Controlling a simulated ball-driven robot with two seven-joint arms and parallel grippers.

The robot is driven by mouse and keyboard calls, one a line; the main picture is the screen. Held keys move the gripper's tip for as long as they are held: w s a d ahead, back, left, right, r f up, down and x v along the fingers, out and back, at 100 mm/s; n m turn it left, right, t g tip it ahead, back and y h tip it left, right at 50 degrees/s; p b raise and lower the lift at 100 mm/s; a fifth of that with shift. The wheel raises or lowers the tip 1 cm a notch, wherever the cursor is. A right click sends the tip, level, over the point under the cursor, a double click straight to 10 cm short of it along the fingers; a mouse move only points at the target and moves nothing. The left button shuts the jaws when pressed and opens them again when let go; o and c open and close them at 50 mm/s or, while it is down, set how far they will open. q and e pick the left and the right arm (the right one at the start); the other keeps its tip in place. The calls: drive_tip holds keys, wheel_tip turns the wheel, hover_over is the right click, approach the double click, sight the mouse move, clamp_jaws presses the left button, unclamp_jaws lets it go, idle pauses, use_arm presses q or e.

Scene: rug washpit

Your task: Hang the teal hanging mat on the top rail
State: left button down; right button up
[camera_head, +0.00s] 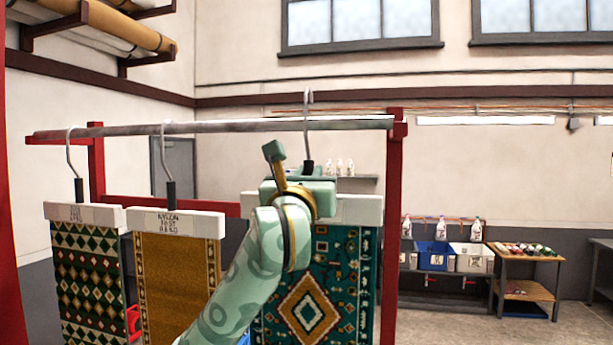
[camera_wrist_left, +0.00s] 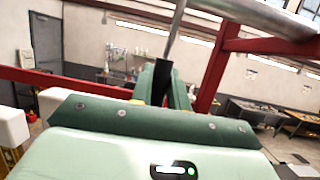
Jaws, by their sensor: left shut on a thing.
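The teal hanging mat (camera_head: 340,270), with a diamond pattern, hangs from a pale header bar (camera_head: 362,210) at the right in the head view. My arm hides part of it. Its metal hook (camera_head: 308,97) stands above the line of the grey top rail (camera_head: 235,126), and its shank crosses in front of the rail. I cannot tell whether they touch. My left gripper (camera_head: 309,170) is shut on the mat's black hanger grip, which shows between the fingers in the wrist view (camera_wrist_left: 163,72). My right gripper is not in view.
A green patterned mat (camera_head: 88,280) and a golden mat (camera_head: 180,280) hang on the rail's left part. A red post (camera_head: 398,150) stands at the rail's right end. A shelf of bins (camera_head: 450,255) and a small table (camera_head: 525,255) stand behind at right.

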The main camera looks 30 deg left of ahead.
use_arm(q)
drive_tip(key=shift+s, duration=0.1)
idle(0.3)
drive_tip(key=shift+f+b, duration=1.45)
drive_tip(key=shift+f, duration=0.6)
drive_tip(key=c, duration=1.3)
unclamp_jaws()
drive_tip(key=b+v, duration=0.7)
drive_tip(key=v, duration=0.9)
drive_tip(key=shift+s+f+b, duration=0.1)
drive_tip(key=shift+f+b, duration=0.1)
drive_tip(key=shift+b, duration=0.2)
